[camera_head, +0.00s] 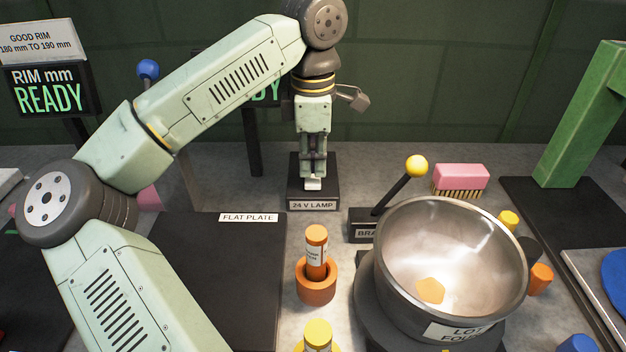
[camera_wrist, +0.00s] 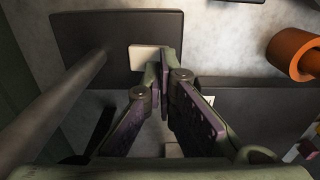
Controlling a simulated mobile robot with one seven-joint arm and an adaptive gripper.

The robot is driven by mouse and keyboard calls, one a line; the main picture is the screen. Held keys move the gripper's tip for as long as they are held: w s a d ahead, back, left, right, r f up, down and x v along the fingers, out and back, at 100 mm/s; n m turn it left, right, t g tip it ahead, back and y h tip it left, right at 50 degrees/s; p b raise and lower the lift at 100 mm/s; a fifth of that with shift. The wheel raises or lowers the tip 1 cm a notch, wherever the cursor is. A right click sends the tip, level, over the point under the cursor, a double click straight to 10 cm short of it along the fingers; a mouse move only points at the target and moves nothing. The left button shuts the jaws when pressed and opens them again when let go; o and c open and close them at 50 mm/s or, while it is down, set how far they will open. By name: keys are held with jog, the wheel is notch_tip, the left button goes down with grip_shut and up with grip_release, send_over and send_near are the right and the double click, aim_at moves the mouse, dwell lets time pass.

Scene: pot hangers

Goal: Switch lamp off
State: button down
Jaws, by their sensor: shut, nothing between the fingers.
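The black lamp box (camera_head: 325,194) labelled "24 V LAMP" stands at the back middle of the bench. A small white switch piece (camera_head: 312,184) sits on its top, partly covered by my fingers. In the wrist view the box (camera_wrist: 75,32) is a dark plate with the pale switch piece (camera_wrist: 143,57) on it. My gripper (camera_head: 313,176) points straight down over the box, shut and empty. In the wrist view its fingertips (camera_wrist: 165,62) overlap the right edge of the switch piece; I cannot tell whether they touch it. I cannot tell whether the lamp is lit.
A black lever with a yellow knob (camera_head: 416,166) and a steel bowl (camera_head: 450,240) stand to the right. An orange bottle (camera_head: 316,250) in an orange cup (camera_head: 317,288) stands in front. The dark flat plate (camera_head: 230,270) is clear. A green post (camera_head: 582,120) stands far right.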

aim_at(313, 183)
jog(key=shift+f+b, duration=0.85)
jog(key=shift+f, duration=0.3)
dwell(0.6)
jog(key=shift+r, duration=0.1)
jog(key=shift+r+p, duration=2.6)
jog(key=shift+r, duration=0.8)
